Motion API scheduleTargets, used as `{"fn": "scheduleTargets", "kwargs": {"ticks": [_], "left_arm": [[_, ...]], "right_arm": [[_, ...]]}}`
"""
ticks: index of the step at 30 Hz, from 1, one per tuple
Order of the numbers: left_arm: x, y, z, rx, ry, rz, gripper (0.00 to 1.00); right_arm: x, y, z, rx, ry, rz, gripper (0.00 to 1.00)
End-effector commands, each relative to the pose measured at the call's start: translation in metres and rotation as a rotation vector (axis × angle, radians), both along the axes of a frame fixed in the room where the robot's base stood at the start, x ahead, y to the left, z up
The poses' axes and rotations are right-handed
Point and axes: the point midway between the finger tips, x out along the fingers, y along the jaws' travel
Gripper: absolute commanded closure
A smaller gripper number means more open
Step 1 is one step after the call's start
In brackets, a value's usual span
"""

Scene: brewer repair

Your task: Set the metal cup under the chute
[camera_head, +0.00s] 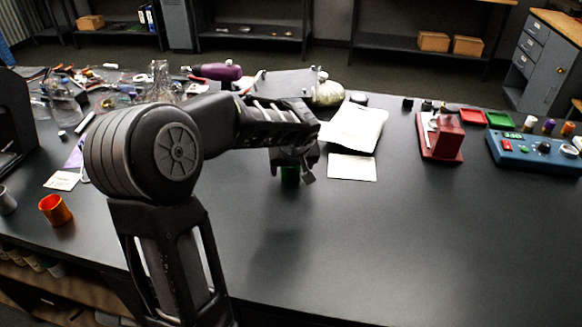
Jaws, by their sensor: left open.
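A grey metal cup (7,200) stands at the far left edge of the table, partly cut off by the picture's edge. A dark machine (14,115) stands behind it, also cut off; I cannot make out a chute on it. My left gripper (297,172) is open over the middle of the table, far to the right of the metal cup, pointing down. My right gripper is not in view.
An orange cup (55,209) stands right of the metal cup. Glassware (158,80) and tools clutter the back left. White papers (352,167), a red stand (441,138) and a blue control box (535,152) stand right of my arm. The front right of the table (430,250) is clear.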

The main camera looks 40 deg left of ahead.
Motion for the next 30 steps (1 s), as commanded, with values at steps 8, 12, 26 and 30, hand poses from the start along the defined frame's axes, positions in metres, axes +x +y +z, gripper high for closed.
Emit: {"fn": "scheduleTargets", "kwargs": {"ticks": [8,12,26,30], "left_arm": [[-0.013,-0.015,0.037,0.001,-0.006,-0.001,0.32],[-0.023,-0.026,0.063,0.001,-0.005,-0.001,0.32],[-0.04,-0.045,0.105,-0.001,0.0,-0.001,0.32],[-0.04,-0.044,0.105,0.0,0.0,0.0,0.32]], "right_arm": [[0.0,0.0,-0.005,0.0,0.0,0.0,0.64],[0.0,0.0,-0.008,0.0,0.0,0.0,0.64],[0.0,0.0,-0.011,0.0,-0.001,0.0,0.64],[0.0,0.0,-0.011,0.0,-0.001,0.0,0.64]]}}
